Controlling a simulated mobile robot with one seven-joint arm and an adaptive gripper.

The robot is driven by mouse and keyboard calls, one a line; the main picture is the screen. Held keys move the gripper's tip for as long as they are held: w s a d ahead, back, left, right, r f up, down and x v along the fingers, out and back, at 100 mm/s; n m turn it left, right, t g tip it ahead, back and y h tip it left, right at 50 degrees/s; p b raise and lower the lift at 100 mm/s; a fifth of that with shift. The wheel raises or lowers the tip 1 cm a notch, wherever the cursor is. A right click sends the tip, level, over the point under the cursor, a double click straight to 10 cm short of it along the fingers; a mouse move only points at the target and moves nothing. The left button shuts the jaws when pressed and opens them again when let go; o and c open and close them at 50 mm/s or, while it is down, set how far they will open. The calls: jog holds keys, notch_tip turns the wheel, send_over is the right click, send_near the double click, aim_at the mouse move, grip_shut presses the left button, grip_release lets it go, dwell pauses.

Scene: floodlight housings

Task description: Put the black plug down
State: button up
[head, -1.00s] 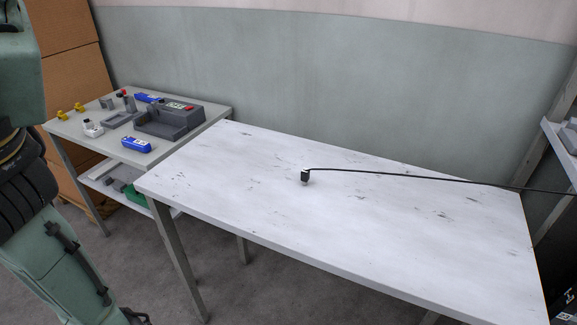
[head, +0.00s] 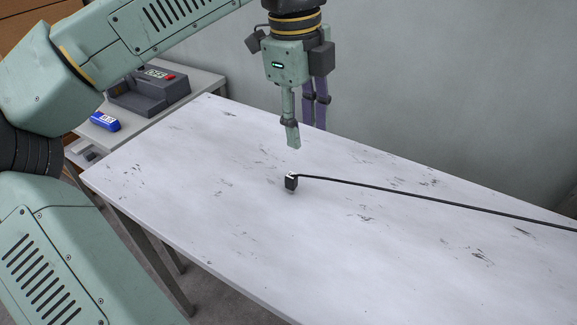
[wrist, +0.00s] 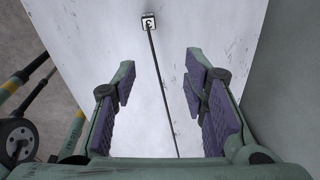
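The black plug (head: 291,182) is on the white table (head: 230,220), with its black cable (head: 420,197) running off to the right. In the wrist view the plug (wrist: 148,22) shows a white face with a dark mark, near the top edge. Its cable runs down between my fingers. My gripper (head: 305,135) is above the table, higher than the plug and a little behind it, apart from it. In the wrist view my gripper (wrist: 160,95) has its purple-padded fingers spread wide, with nothing held between them.
A grey side table at the back left holds a dark grey device (head: 148,92) with a red button and a blue device (head: 105,121). A wall stands behind the white table. The rest of the tabletop is clear.

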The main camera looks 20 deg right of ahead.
jog(key=w+a+n, duration=0.1)
jog(key=y, duration=0.1)
send_over(292, 175)
jog(key=f, duration=0.5)
jog(key=shift+w+f+p, duration=0.2)
jog(key=shift+f+p, duration=0.05)
jog(key=shift+p, duration=0.1)
jog(key=shift+s+f+p, duration=0.15)
jog(key=shift+f+p, duration=0.75)
jog(key=shift+f, duration=2)
jog(key=shift+c, duration=0.6)
grip_shut()
